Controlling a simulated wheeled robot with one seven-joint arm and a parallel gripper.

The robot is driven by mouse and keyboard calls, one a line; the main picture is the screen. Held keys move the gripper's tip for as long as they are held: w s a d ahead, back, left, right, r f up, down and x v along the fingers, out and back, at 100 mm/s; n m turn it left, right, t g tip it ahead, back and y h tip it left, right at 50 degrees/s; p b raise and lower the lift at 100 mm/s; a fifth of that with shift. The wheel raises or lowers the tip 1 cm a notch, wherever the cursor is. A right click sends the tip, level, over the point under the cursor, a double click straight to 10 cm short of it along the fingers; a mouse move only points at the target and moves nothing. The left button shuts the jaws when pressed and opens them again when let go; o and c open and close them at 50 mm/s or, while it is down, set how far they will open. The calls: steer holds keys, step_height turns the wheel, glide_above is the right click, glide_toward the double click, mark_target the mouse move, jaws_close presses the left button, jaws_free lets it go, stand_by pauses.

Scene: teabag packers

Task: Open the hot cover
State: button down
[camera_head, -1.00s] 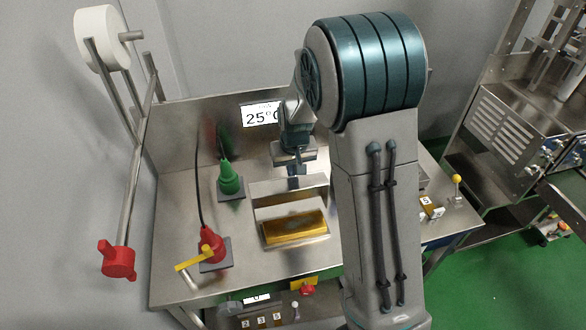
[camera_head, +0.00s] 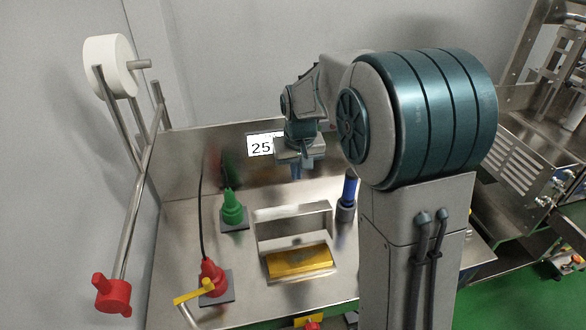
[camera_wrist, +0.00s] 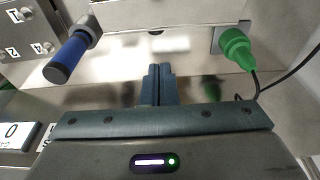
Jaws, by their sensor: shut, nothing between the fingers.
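A metal cover (camera_head: 294,216) stands raised behind a gold plate (camera_head: 300,262) on the steel bench; I take it to be the hot cover. A pale metal face with a small dark hole (camera_wrist: 165,12) fills the top of the wrist view; I cannot tell if it is the same part. My gripper (camera_head: 297,174) hangs above and behind the cover, apart from it. In the wrist view its two fingers (camera_wrist: 160,70) are together with nothing between them.
A blue handle (camera_head: 349,190) stands right of the cover. A green plug (camera_head: 231,207) and a red plug (camera_head: 212,279) with a yellow lever stand left. A display (camera_head: 263,146) reading 25 is on the back wall. A white roll (camera_head: 108,66) is at upper left.

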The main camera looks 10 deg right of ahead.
steer(key=s+d+r, duration=0.2)
steer(key=s, duration=1)
steer(key=s+d+r+t, duration=0.1)
steer(key=s+d+r, duration=0.1)
steer(key=s, duration=1)
steer(key=shift+d+m, duration=0.4)
steer(key=c, duration=1.8)
jaws_free()
steer(key=shift+s+f, duration=0.15)
steer(key=shift+s, duration=0.1)
steer(key=o, duration=0.5)
steer(key=shift+s, duration=0.15)
steer(key=shift+c, duration=0.5)
steer(key=shift+d, duration=0.15)
